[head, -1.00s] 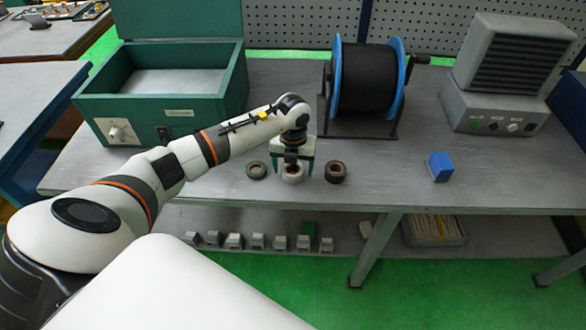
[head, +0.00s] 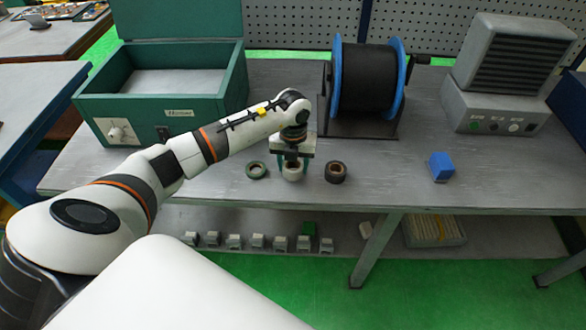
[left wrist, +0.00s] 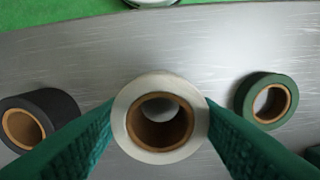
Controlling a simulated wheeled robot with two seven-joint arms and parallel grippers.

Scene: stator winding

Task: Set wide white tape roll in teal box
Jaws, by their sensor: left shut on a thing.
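The wide white tape roll (head: 292,172) sits on the grey bench between two other rolls. In the left wrist view the white roll (left wrist: 118,112) shows its brown core facing the camera. My left gripper (head: 292,163) points down over it, and its green fingers (left wrist: 160,118) press on both sides of the roll. The roll appears to be at bench level; I cannot tell whether it is lifted. The teal box (head: 170,118) stands open at the back left of the bench, with its lid raised and a pale inner floor. My right gripper is not in view.
A green tape roll (head: 257,170) and a dark tape roll (head: 335,172) lie close on either side. A cable reel (head: 365,80) with blue flanges stands behind. A blue block (head: 440,166) and a grey heater-like unit (head: 505,80) are to the right.

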